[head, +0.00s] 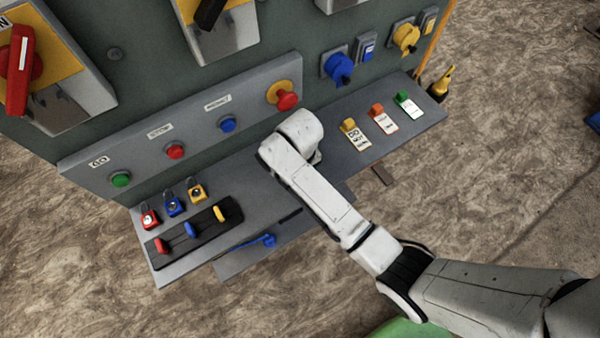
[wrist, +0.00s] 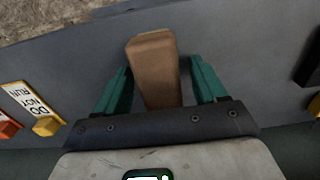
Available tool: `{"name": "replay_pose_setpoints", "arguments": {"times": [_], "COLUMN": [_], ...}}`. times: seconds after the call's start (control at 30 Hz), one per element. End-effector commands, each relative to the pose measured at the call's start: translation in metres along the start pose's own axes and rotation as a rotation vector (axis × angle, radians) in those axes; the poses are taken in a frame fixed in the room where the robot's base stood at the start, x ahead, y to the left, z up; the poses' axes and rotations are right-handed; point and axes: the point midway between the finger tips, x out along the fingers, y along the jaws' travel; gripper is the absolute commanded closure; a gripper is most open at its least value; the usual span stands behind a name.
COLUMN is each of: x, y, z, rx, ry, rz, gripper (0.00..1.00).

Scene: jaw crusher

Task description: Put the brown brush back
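In the wrist view a brown block-shaped piece (wrist: 158,72), which looks like the brown brush, lies between the two green fingers of my gripper (wrist: 164,88). The fingers stand apart, with a narrow gap showing on each side of it, so my gripper looks open around it. No bristles show. I cannot tell whether it rests on the grey shelf (wrist: 245,60). In the head view my white arm hides the gripper and this piece. A small dark brown piece (head: 382,175) shows just beyond the shelf's front edge; I cannot tell what it is.
Tags with yellow, orange and green locks (head: 379,119) lie on the shelf to the right of my arm. Red, blue and yellow padlocks (head: 172,206) and a dark switch strip (head: 195,232) are at left. A button panel (head: 200,135) rises behind. A blue-handled item (head: 262,241) is at front.

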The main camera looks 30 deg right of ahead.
Motion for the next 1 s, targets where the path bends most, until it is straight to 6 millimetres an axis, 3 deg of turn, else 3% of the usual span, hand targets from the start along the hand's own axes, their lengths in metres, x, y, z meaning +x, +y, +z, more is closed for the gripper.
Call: {"name": "replay_pose_setpoints", "arguments": {"times": [0.37, 0.9, 1.0], "x": [-0.008, -0.109, -0.118], "y": [0.0, 0.0, 0.0], "z": [0.0, -0.001, -0.001], "rx": [0.0, 0.0, 0.001], "ry": [0.001, 0.001, 0.001], "rz": [0.0, 0.0, 0.0], "gripper": [0.28, 0.28, 0.28]}}
